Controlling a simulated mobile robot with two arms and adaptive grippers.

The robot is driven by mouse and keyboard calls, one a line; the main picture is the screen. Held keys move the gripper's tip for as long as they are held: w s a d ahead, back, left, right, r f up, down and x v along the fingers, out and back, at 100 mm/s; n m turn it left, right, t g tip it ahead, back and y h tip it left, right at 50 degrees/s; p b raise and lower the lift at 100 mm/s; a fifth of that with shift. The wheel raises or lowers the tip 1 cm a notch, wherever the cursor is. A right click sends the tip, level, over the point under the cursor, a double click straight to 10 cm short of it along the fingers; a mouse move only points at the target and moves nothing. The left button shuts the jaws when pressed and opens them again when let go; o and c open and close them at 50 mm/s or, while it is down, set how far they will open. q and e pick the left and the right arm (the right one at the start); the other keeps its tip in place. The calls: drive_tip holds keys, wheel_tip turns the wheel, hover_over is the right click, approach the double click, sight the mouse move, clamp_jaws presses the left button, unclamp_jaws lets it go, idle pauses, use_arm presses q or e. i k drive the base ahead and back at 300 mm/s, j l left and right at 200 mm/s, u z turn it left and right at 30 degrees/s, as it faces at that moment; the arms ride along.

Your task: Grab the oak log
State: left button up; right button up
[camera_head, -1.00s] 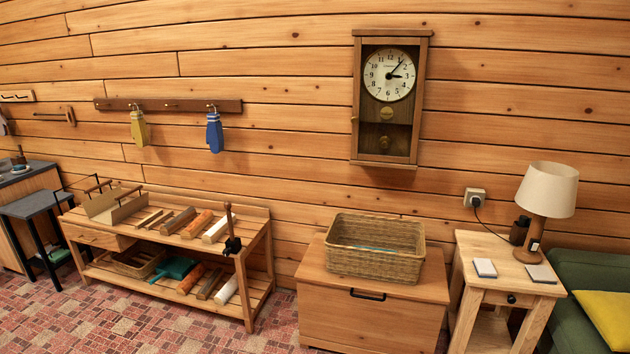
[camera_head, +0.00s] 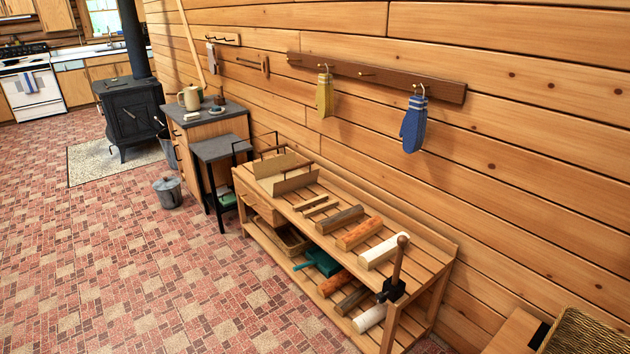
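Short logs lie on the slatted wooden bench (camera_head: 425,255) against the wall. On its top are a grey-brown log (camera_head: 340,219), an orange-red log (camera_head: 359,233) and a white log (camera_head: 384,250), side by side. On the lower shelf are another orange-red log (camera_head: 335,284), a dark brown log (camera_head: 352,299) and a white log (camera_head: 369,318). The brown, rough-barked ones look most like oak, but no label shows. Neither of my grippers is in view.
A cardboard-coloured carrier (camera_head: 285,182) and thin sticks (camera_head: 318,206) share the bench top. A dark clamp with a wooden handle (camera_head: 397,270) stands at its right front corner. The tiled floor (camera_head: 160,270) before the bench is clear. A stool (camera_head: 220,150) stands left.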

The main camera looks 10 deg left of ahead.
sight(325, 226)
drive_tip(key=i+u, duration=0.45)
drive_tip(key=i, duration=0.75)
